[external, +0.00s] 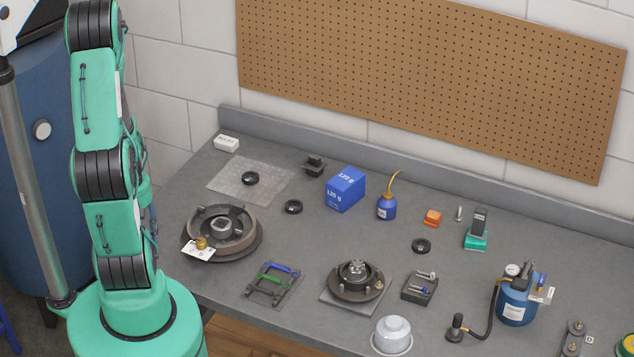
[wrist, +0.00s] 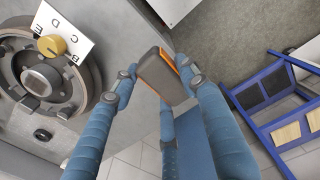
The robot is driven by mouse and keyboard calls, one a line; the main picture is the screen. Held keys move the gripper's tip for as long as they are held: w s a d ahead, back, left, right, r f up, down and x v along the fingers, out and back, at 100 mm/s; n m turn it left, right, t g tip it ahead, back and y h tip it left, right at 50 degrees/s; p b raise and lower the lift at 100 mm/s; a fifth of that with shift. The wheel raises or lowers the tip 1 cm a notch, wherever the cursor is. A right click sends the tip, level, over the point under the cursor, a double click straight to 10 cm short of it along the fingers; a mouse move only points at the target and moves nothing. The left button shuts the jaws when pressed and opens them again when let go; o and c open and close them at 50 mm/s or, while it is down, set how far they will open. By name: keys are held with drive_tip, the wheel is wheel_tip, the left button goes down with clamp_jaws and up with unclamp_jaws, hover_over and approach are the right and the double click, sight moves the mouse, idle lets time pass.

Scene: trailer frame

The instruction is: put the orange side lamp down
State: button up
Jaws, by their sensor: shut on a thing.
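The orange side lamp (wrist: 163,76) shows in the wrist view as a dark brown-grey block with an orange strip along its upper right edge. My gripper (wrist: 161,78) has blue fingers and is shut on it, one fingertip at each side. The lamp is held tilted, clear of the bench edge and over the floor. My gripper and this held lamp are not visible in the external view.
A brake drum (external: 221,231) with a lettered card stands at the bench's left end. A blue box (external: 345,188), an oil can (external: 387,206), a hub (external: 355,280) and a blue canister (external: 516,300) occupy the bench. A blue-framed stool (wrist: 270,100) stands on the floor.

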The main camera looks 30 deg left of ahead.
drive_tip(key=w+p, duration=0.4)
drive_tip(key=w, duration=1)
drive_tip(key=shift+w+p, duration=0.3)
drive_tip(key=shift+a+r, duration=0.1)
drive_tip(key=shift+a, duration=0.05)
drive_tip(key=w+a, duration=0.3)
drive_tip(key=w, duration=0.4)
drive_tip(key=w+a+f, duration=0.1)
drive_tip(key=w+a, duration=0.2)
drive_tip(key=w, duration=0.4)
drive_tip(key=shift+w+f, duration=0.25)
drive_tip(key=shift+w, duration=0.15)
drive_tip(key=shift+f, duration=0.1)
drive_tip(key=shift+f, duration=1.65)
drive_tip(key=shift+f+b, duration=0.2)
drive_tip(key=shift+b, duration=0.15)
